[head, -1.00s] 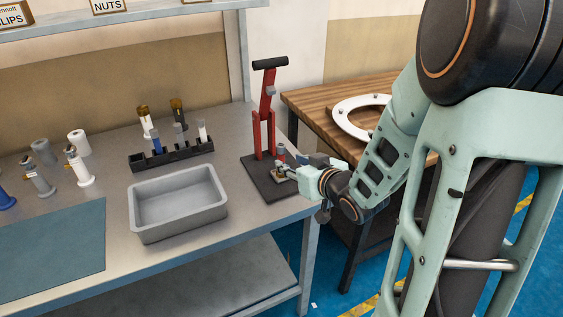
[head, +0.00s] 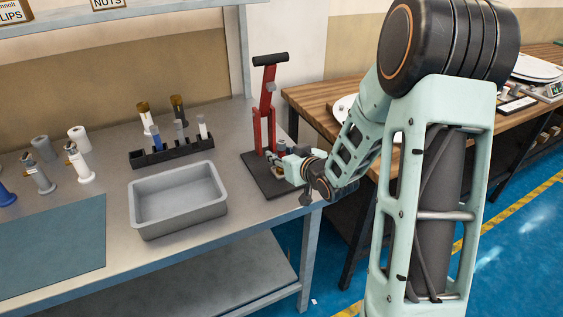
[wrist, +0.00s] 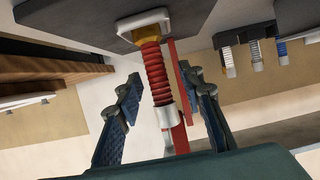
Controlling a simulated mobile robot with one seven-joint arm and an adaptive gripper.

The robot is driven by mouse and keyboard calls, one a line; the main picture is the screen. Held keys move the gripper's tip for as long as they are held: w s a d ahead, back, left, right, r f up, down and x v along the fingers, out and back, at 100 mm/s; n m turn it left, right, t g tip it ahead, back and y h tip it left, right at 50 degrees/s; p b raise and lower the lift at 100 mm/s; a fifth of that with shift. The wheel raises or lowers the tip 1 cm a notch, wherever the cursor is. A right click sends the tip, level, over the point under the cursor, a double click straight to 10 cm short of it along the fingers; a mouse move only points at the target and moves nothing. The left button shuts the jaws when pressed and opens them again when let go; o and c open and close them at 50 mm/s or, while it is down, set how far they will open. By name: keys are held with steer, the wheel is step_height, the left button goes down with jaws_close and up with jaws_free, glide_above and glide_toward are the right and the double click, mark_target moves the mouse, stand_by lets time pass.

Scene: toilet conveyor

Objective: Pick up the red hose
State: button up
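The red hose (wrist: 156,75) is a ribbed red tube in the wrist view, with a silver collar (wrist: 166,118) at one end and a pale, yellowish fitting (wrist: 143,24) at the other. My gripper (wrist: 163,80) is open, with one finger on each side of the hose and visible gaps between them. In the head view my gripper (head: 281,159) is low at the red press (head: 267,110), over its dark base plate (head: 262,183). There the hose is mostly hidden by the gripper.
The red press stands close beside the gripper. A grey bin (head: 180,225) is left of it, with a black rack (head: 168,155) of several tools behind. Bottle-like parts and a blue-green mat (head: 55,245) lie farther left. A wooden table (head: 315,101) stands behind my arm.

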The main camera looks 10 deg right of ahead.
jaws_close()
steer(key=shift+r, duration=0.1)
stand_by(0.3)
